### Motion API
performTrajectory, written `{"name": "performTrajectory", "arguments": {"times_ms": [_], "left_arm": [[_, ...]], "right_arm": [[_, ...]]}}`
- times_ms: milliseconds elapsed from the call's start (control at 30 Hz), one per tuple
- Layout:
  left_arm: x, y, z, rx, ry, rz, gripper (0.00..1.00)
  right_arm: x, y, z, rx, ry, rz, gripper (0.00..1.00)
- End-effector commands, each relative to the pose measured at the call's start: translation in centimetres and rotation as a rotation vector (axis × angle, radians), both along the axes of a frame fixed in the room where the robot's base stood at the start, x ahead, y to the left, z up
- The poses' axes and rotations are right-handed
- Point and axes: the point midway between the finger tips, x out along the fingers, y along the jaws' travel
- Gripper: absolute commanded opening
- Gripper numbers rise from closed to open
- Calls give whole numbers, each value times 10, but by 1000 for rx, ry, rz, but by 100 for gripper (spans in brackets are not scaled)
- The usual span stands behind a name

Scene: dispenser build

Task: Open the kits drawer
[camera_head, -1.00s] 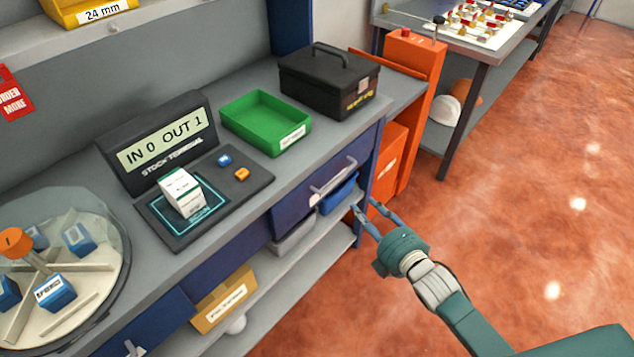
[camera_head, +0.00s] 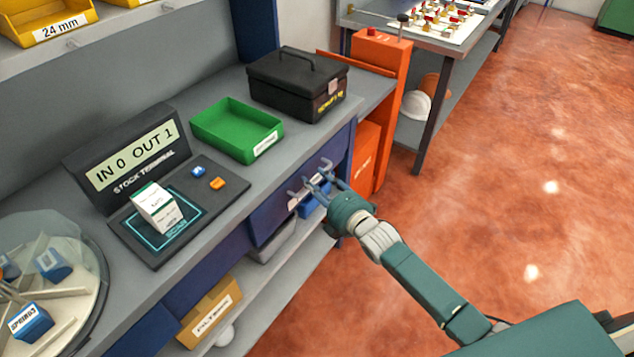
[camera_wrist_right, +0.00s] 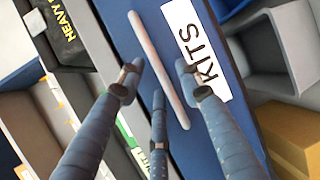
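The kits drawer (camera_head: 263,224) is a dark blue front under the grey workbench, and it looks flush with the bench. In the right wrist view its face (camera_wrist_right: 112,22) carries a white KITS label (camera_wrist_right: 197,50) beside a pale bar handle (camera_wrist_right: 150,55). My right gripper (camera_head: 312,185) is at the drawer front. In the wrist view its fingers (camera_wrist_right: 158,85) are spread, with the handle lying between the outer two. Contact with the handle cannot be made out. My left gripper is not in view.
On the bench stand a green tray (camera_head: 215,144), a black toolbox (camera_head: 285,95) and the stock terminal (camera_head: 125,158) with a white box (camera_head: 156,208). Below are grey and blue bins and a cardboard box (camera_head: 212,312). An orange cabinet (camera_head: 393,100) stands right. Open floor lies right.

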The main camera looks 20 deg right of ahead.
Motion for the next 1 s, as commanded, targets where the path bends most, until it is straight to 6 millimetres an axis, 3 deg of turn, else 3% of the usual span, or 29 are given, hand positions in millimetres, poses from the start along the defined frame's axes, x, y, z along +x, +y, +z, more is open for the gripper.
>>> {"name": "performTrajectory", "arguments": {"times_ms": [200,400,767,1000], "left_arm": [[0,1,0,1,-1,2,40],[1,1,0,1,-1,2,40],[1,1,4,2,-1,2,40],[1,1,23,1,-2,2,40]], "right_arm": [[0,0,0,0,0,0,35],[0,0,0,0,0,0,0],[-7,-5,0,-3,2,-1,0],[-44,-35,1,-5,8,-1,0]]}}
